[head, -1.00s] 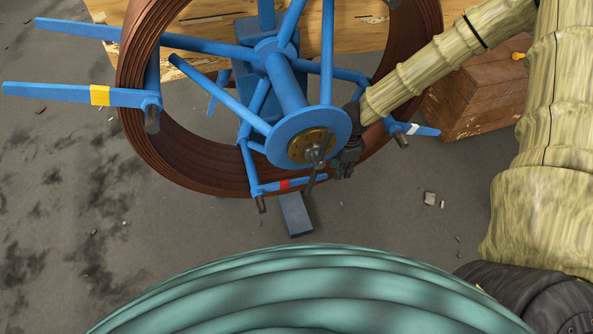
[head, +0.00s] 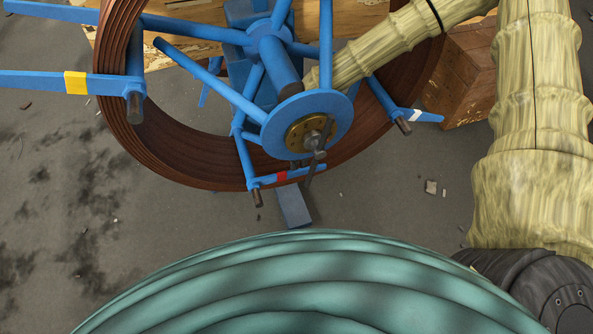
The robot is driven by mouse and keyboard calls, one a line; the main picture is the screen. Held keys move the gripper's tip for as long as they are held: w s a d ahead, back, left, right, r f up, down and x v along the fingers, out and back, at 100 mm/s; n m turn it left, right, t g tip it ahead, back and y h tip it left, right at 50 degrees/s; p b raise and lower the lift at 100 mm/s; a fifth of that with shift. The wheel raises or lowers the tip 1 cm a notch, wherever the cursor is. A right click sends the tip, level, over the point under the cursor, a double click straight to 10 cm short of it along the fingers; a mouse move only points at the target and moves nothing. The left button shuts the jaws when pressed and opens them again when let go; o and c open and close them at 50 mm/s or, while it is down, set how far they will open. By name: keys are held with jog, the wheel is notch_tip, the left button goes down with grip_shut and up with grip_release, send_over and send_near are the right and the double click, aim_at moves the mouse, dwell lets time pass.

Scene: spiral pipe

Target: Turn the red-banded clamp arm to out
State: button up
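The red-banded clamp arm (head: 295,174) is a short blue bar with a red band, at the lower end of a blue spoke of the reel. It lies nearly level in the picture. It runs right from its dark pivot pin (head: 258,197), across the lower rim of the brown coil and under the hub disc (head: 328,115).
The yellow-banded clamp arm (head: 100,84) points out left and the white-banded one (head: 414,115) points out right. A dark crank handle (head: 314,150) stands in front of the hub. A wooden crate (head: 477,75) is at right. Bare floor lies below the coil.

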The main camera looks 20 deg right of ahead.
aim_at(296, 171)
notch_tip(296, 171, down, 8)
jog(key=shift+f+b, duration=0.1)
jog(key=shift+b, duration=1.05)
grip_shut()
